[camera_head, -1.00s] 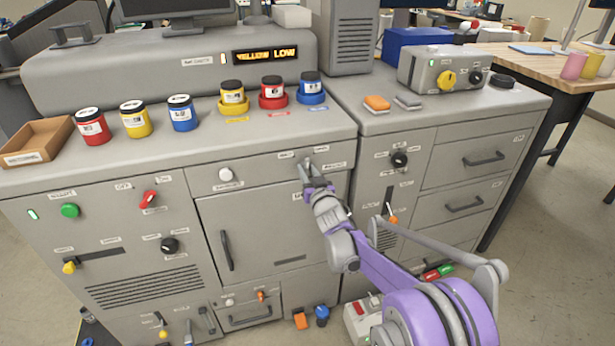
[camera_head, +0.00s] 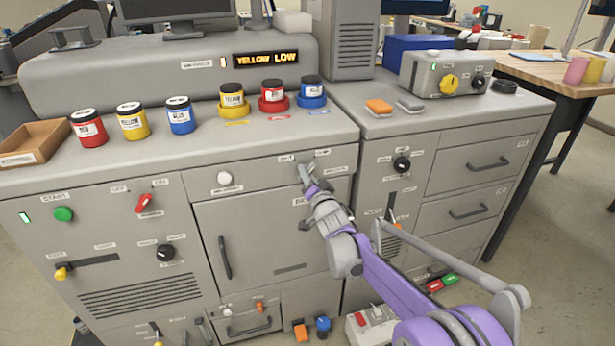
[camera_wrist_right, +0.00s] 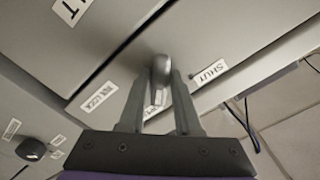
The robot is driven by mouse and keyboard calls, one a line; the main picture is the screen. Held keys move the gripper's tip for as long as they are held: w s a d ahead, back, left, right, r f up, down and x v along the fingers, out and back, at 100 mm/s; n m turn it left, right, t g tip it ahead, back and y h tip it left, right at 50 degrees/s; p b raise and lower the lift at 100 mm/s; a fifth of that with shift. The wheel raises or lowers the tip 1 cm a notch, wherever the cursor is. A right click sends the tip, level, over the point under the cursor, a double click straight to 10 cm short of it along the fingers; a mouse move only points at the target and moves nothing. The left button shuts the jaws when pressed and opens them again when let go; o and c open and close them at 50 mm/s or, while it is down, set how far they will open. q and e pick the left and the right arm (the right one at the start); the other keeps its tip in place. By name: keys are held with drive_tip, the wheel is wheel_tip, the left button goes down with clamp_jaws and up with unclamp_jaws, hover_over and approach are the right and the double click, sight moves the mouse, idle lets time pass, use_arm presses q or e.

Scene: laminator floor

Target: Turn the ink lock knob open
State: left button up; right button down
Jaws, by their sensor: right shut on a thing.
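The ink lock knob (camera_wrist_right: 160,67) is a small grey metal handle on the grey machine front. In the wrist view it is between the fingertips of my right gripper (camera_wrist_right: 161,82), which is shut on it. An INK LOCK label (camera_wrist_right: 100,96) is to its left and a SHUT label (camera_wrist_right: 209,73) to its right; a third label behind the fingers is partly hidden. In the head view my right gripper (camera_head: 306,178) reaches the panel above the cabinet door, and its fingers mostly cover the knob. My left gripper is not in view.
Ink jars, including a yellow one (camera_head: 232,98), stand on the counter above. A display (camera_head: 266,59) reads YELLOW LOW. A white round knob (camera_head: 224,178) is left of my gripper, and a black knob (camera_head: 401,164) is on the right cabinet. A door handle (camera_head: 224,257) is below.

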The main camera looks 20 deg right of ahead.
idle(0.5)
drive_tip(key=c, duration=0.6)
unclamp_jaws()
drive_tip(key=s, duration=1.1)
drive_tip(key=shift+d, duration=0.15)
drive_tip(key=shift+w, duration=0.1)
